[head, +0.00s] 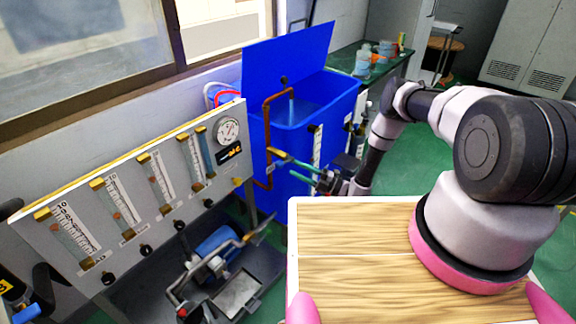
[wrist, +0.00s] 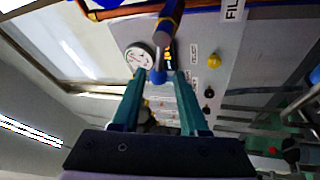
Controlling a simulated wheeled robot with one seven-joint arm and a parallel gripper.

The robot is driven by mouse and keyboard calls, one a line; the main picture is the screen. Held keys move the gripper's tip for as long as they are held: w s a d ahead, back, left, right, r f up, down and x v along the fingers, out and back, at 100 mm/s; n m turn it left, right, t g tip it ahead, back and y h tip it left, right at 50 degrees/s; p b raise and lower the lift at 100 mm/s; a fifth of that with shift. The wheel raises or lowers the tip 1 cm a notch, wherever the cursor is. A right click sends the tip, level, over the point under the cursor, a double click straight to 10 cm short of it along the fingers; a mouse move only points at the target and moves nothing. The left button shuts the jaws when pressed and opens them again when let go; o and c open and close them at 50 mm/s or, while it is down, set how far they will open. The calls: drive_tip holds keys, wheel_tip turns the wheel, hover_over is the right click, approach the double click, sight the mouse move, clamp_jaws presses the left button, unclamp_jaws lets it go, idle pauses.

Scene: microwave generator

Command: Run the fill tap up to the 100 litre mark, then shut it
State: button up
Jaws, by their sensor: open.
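The blue tank (head: 345,115) stands open with its lid raised. A copper fill pipe (head: 267,125) rises beside its left wall and bends over the rim. A pale streak (head: 291,108) under the spout looks like running water. A pale upright scale (head: 316,147) is on the tank's front; its marks are too small to read. My gripper (head: 272,160) is open, its teal fingers pointing left at the pipe's lower part. In the wrist view, the fingers (wrist: 160,76) are apart, with the copper pipe (wrist: 167,28) and something blue between or just beyond their tips. Whether they touch the tap is unclear.
A panel (head: 140,195) with several flow tubes and a round gauge (head: 229,131) stands left of the pipe. A blue pump (head: 217,245) sits below it. A green bench (head: 375,62) with bottles is behind the tank. A FILL label (wrist: 234,10) shows in the wrist view.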

sight(285, 162)
drive_tip(key=shift+v, duration=2.4)
drive_tip(key=w+a+r+m+h, duration=0.1)
drive_tip(key=w+a+h, duration=0.1)
drive_tip(key=a, duration=0.4)
drive_tip(key=w+a+r+m+h, duration=0.1)
drive_tip(key=w+a+h, duration=0.1)
drive_tip(key=a, duration=0.5)
drive_tip(key=shift+w+r+m+h, duration=0.15)
drive_tip(key=shift+r+m+h, duration=0.2)
drive_tip(key=shift+h, duration=0.25)
drive_tip(key=shift+a, duration=0.1)
clamp_jaws()
